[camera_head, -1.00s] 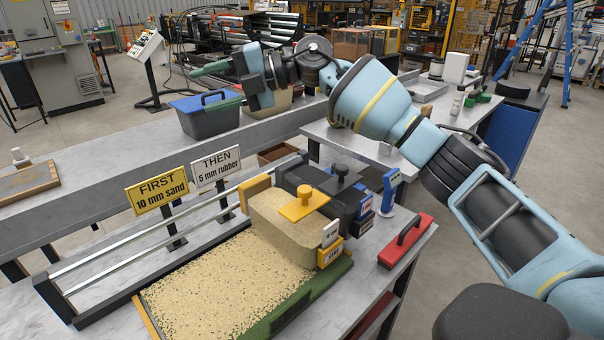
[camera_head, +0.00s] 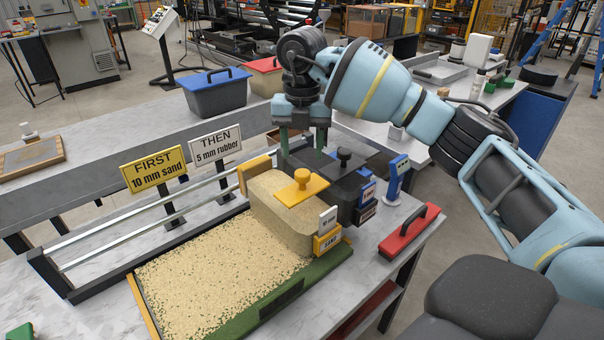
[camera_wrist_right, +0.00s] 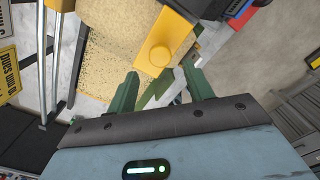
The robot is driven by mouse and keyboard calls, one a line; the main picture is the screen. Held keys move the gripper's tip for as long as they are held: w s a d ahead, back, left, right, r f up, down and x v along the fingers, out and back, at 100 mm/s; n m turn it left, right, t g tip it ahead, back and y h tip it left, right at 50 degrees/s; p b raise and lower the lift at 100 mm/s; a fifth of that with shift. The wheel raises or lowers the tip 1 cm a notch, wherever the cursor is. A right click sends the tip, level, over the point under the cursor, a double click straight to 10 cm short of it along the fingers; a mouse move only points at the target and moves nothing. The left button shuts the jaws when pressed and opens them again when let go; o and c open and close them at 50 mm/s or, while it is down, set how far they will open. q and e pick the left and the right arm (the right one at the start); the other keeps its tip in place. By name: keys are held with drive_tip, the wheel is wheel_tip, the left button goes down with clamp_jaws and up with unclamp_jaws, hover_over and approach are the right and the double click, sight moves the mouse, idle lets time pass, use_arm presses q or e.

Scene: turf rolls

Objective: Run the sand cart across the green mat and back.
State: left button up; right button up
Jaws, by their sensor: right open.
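The sand cart (camera_head: 278,223) is a tan, sand-filled block with a yellow lid and knob (camera_head: 302,178). It stands at the right end of the green mat (camera_head: 275,316), which is covered in sand left of the cart. In the right wrist view its yellow knob (camera_wrist_right: 160,56) is just beyond my fingertips. My right gripper (camera_head: 304,140) points down behind the sand cart, near the dark rubber cart (camera_head: 345,180). Its green fingers are apart and empty, also in the wrist view (camera_wrist_right: 160,88). A green tip at the lower left corner may be my left gripper (camera_head: 20,330).
Two rails (camera_head: 140,222) run along the mat's back edge, with FIRST (camera_head: 155,170) and THEN (camera_head: 215,146) signs. A red-handled tool (camera_head: 408,232) lies right of the mat. A blue-lidded tub (camera_head: 215,95) and red-lidded tub (camera_head: 263,70) stand on the rear bench.

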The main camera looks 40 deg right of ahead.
sight(302, 172)
wheel_tip(302, 172, down, 7)
drive_tip(key=shift+f, duration=0.15)
drive_tip(key=shift+c, duration=0.4)
clamp_jaws()
